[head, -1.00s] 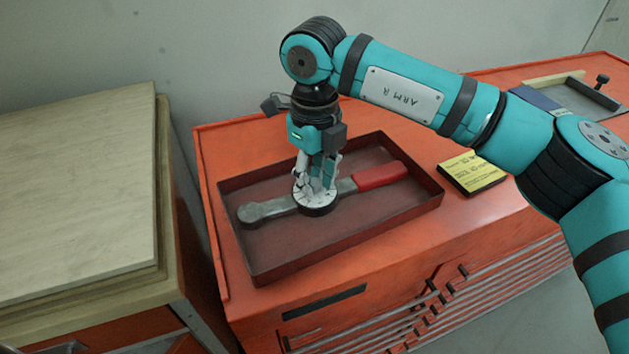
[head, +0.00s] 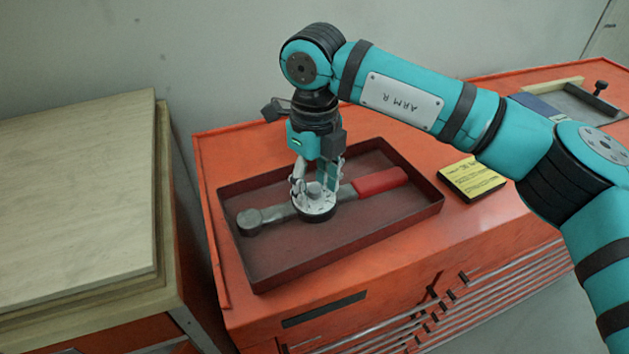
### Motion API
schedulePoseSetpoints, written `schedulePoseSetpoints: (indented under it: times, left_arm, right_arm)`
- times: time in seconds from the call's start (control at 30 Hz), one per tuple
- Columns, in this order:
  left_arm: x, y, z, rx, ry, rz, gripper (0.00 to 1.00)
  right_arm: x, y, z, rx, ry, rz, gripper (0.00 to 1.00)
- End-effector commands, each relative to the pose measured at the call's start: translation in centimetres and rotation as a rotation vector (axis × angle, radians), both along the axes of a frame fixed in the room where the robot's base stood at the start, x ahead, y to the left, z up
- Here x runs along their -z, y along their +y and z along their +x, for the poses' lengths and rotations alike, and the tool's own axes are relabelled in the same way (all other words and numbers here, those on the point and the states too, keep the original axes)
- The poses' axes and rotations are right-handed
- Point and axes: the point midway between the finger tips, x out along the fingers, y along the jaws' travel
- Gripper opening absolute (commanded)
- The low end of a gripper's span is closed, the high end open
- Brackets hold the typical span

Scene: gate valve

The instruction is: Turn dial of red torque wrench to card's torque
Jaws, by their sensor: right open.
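The torque wrench (head: 379,182) lies in a dark red tray (head: 330,245) on the orange cabinet. Its red handle points right and its grey round head lies at the left. A round dial (head: 317,210) with a white face and dark rim sits at the middle of the wrench. My right gripper (head: 316,190) points down over the dial with its fingers open, spread around or just above it; contact cannot be told. The yellow card (head: 472,177) lies on the cabinet right of the tray; its writing is too small to read. My left gripper is not in view.
A wooden-topped bench (head: 75,200) stands at the left, with a gap before the orange cabinet (head: 420,245). A second tray (head: 590,97) with a dark-knobbed item and a blue thing beside it lies at the back right. The tray walls surround the wrench.

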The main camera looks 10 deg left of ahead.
Motion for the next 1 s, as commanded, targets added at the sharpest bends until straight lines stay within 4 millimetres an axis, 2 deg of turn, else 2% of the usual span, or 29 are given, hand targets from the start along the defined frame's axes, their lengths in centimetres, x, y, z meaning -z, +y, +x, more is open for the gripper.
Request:
schedulePoseSetpoints:
  times: [0.17,0.6,0.8,1.0]
  left_arm:
    - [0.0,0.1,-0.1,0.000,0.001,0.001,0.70]
    - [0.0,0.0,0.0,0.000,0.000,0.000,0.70]
    - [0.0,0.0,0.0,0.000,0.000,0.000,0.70]
    - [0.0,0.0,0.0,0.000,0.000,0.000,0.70]
  right_arm:
    - [-1.3,0.0,0.1,0.001,-0.003,-0.001,0.47]
    - [-10.0,0.0,0.0,0.001,-0.002,0.000,0.47]
    - [-11.8,0.0,0.0,-0.001,0.000,0.000,0.47]
    - [-12.0,0.0,0.0,-0.001,0.001,0.001,0.47]
